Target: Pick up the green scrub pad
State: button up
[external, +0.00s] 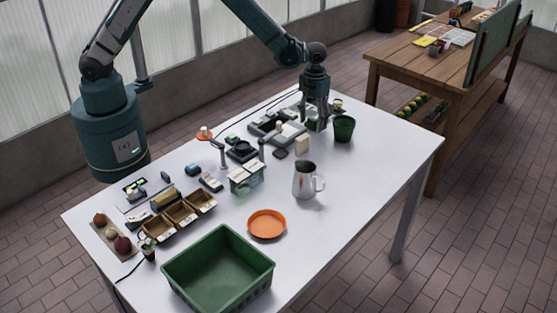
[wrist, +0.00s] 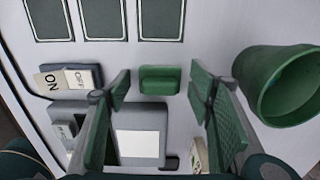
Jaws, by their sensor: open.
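The green scrub pad (wrist: 159,80) is a small green block lying on the white table. In the wrist view it sits in the gap between the two fingers of my gripper (wrist: 158,92), towards the tips, with space on both sides. The fingers are spread and hold nothing. In the external view my gripper (external: 316,122) points down over the far right part of the table, and I cannot make out the pad there.
A green pot (wrist: 283,88) stands close to the right finger; it also shows in the external view (external: 344,128). A grey device (wrist: 138,143) and an ON/OFF switch (wrist: 68,80) lie close by. A white pitcher (external: 306,181) and a green basket (external: 218,272) stand nearer the front.

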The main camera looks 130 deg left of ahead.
aim_at(312, 119)
jog(key=shift+c, duration=0.3)
jog(key=c, duration=0.9)
jog(key=shift+o, duration=0.2)
jog(key=shift+r+p, duration=0.5)
jog(key=shift+r, duration=4.5)
